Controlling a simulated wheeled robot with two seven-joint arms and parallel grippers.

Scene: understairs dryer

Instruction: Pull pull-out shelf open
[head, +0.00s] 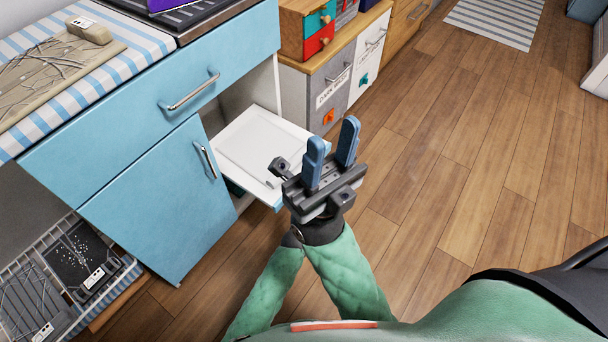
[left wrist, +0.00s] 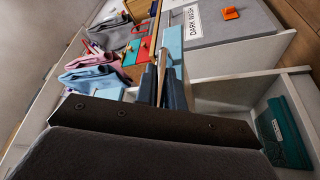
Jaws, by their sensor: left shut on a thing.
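The pull-out shelf (head: 250,143) is a white panel with a raised rim. It sticks out of the open bay to the right of the blue cabinet door in the head view. My right gripper (head: 331,150) is open and empty, with two blue fingers apart, over the shelf's right front corner. My left gripper is hidden in the head view. The exact contact is hard to see.
The blue drawer (head: 170,90) and blue door (head: 165,200) have metal handles. A teal container (left wrist: 285,132) shows in the left wrist view. The wooden floor (head: 470,170) is clear on the right.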

